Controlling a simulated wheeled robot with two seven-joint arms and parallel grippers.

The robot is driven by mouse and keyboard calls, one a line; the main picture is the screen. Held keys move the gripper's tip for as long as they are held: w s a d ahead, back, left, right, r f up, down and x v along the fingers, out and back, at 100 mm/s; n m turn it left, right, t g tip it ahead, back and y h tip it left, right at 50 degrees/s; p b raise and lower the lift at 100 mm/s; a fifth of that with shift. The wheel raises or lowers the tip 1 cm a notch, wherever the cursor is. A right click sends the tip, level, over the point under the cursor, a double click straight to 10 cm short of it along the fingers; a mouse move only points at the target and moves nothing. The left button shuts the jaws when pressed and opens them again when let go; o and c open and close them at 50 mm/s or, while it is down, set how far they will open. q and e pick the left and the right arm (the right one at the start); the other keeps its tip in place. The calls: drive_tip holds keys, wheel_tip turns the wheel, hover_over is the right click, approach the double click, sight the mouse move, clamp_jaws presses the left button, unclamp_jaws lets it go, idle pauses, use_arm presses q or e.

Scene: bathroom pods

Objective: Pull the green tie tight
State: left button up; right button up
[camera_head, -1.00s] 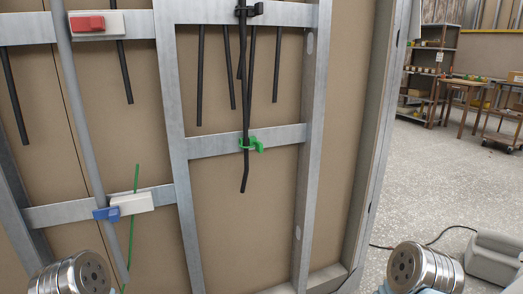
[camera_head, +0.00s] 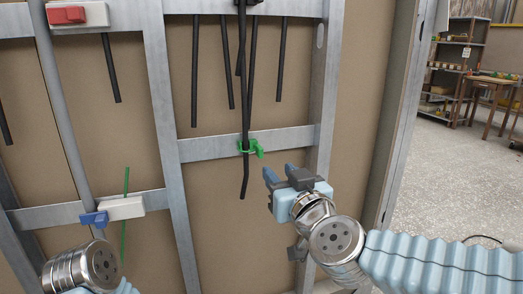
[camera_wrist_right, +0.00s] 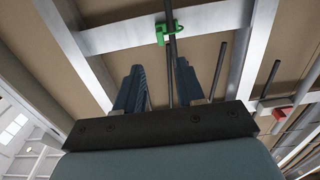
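The green tie (camera_head: 251,148) sits around black cables on a grey metal crossbar, with a green tab sticking out to its right. It also shows in the right wrist view (camera_wrist_right: 168,29), beyond the fingertips. My right gripper (camera_head: 279,172) is just below and to the right of the tie, apart from it. In the right wrist view its two fingers (camera_wrist_right: 158,82) are spread with nothing between them but a cable further back. Of my left arm, only a link shows at the lower left; its gripper is out of view.
Black cables (camera_head: 246,95) hang down the brown panel between grey metal studs (camera_head: 168,150). At left are a white box with a blue part (camera_head: 95,218) with a green strip, and a white box with a red part (camera_head: 68,15). Shelves and tables stand at the far right.

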sight(261, 154)
drive_tip(key=b+x, duration=0.1)
drive_tip(key=x, duration=1)
drive_tip(key=shift+w+a+f+b, duration=0.15)
drive_tip(key=shift+w+f+b, duration=0.05)
drive_tip(key=shift+w+b, duration=0.2)
drive_tip(key=shift+w+a, duration=0.2)
drive_tip(key=shift+w, duration=0.45)
clamp_jaws()
